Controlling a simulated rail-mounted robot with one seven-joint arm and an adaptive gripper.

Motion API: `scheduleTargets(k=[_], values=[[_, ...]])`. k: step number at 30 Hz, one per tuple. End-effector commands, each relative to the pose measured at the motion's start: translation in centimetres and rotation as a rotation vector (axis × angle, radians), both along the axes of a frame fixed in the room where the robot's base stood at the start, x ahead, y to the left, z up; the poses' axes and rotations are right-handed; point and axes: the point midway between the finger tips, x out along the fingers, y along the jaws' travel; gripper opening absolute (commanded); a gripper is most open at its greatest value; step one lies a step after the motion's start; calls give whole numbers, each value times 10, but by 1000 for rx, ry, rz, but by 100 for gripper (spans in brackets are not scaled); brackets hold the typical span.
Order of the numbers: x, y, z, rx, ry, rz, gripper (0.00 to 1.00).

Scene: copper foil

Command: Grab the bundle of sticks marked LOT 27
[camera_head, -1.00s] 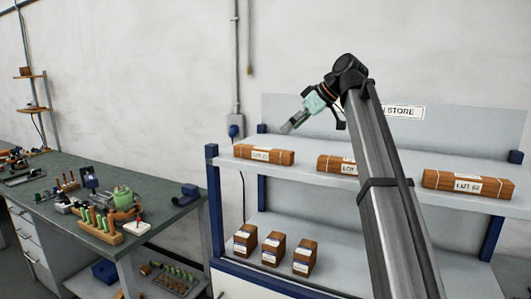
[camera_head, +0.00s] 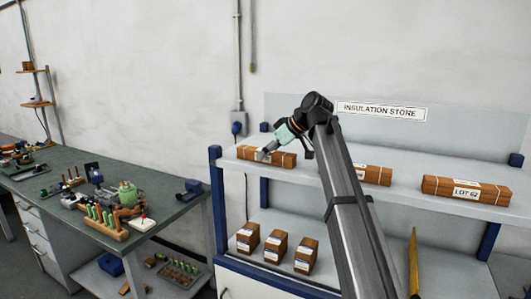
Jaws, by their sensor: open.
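A bundle of brown sticks (camera_head: 285,160) lies at the left end of the upper shelf, tied with pale bands. My gripper covers its label now; a second ago its white label faced out, with small print reading LOT and a number I cannot read for sure. My gripper (camera_head: 263,155) is open, its fingertips at the front and top of this bundle in the picture. I cannot tell whether they touch it. A middle bundle (camera_head: 377,175) is partly hidden by my arm. The right bundle (camera_head: 440,187) is labelled LOT 62.
The upper shelf (camera_head: 325,172) has bare room between the bundles. A sign (camera_head: 382,110) reads INSULATION STORE. Several small brown blocks (camera_head: 276,247) stand on the lower shelf. A cluttered workbench (camera_head: 165,212) is at left. A narrow yellow-brown upright thing (camera_head: 413,262) shows right of my arm.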

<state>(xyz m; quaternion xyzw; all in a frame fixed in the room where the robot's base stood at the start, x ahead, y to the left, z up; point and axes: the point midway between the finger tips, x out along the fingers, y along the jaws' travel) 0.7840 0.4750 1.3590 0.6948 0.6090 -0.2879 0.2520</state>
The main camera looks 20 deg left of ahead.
Motion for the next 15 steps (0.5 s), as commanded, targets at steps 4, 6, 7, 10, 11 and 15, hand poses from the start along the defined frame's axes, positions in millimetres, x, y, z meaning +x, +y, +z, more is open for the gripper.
scheduleTargets(k=[4,6,7,10,11,15], values=[[1,8,-8,0,-1,-1,70],[2,8,-9,0,-1,-1,70],[2,8,-9,0,-1,-1,70],[2,8,-9,0,-1,-1,70],[2,8,-9,0,-1,-1,59],[2,8,-9,0,-1,-1,10]])
